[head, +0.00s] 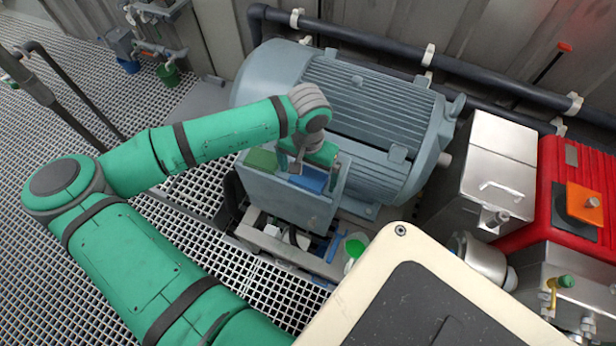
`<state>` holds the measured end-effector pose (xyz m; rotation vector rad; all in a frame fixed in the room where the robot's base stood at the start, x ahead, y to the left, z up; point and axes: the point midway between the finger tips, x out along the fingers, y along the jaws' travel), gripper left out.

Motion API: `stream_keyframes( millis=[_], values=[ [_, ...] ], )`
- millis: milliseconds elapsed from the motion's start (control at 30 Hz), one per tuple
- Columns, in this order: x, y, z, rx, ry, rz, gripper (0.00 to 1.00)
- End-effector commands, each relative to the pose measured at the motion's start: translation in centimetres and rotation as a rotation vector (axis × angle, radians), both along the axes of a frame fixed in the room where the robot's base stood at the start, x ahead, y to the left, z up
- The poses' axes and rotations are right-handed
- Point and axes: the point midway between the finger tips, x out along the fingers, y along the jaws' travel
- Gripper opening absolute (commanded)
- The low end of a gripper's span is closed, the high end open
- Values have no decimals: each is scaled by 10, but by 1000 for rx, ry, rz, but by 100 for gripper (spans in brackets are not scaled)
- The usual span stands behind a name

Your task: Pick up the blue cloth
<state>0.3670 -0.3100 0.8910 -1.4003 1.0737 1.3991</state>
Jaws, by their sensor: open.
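The blue cloth (309,180) is a flat blue patch inside a grey open-topped box (285,200) in front of the large motor. A green cloth-like piece (262,160) lies left of it in the same box. My gripper (314,172) is over the box, pointing down, its fingers apart above the blue cloth. The wrist and fingers hide part of the cloth's far side. I cannot tell whether the fingertips touch the cloth.
A big grey-blue finned motor (370,110) stands right behind the box. Red and steel equipment (560,220) fills the right. Grating floor (60,290) lies at left.

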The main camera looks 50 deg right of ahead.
Motion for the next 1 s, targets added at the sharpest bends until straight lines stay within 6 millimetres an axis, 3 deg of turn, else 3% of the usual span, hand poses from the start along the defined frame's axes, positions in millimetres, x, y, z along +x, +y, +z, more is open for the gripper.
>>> stream_keyframes(
  millis=[133, 300, 733, 1000],
  values=[
    [0, 0, 0, 0, 0, 0, 98],
    [0, 0, 0, 0, 0, 0, 57],
    [0, 0, 5, 1, 0, 0, 56],
    [-7, 1, 38, -2, 0, -4, 56]
  ],
)
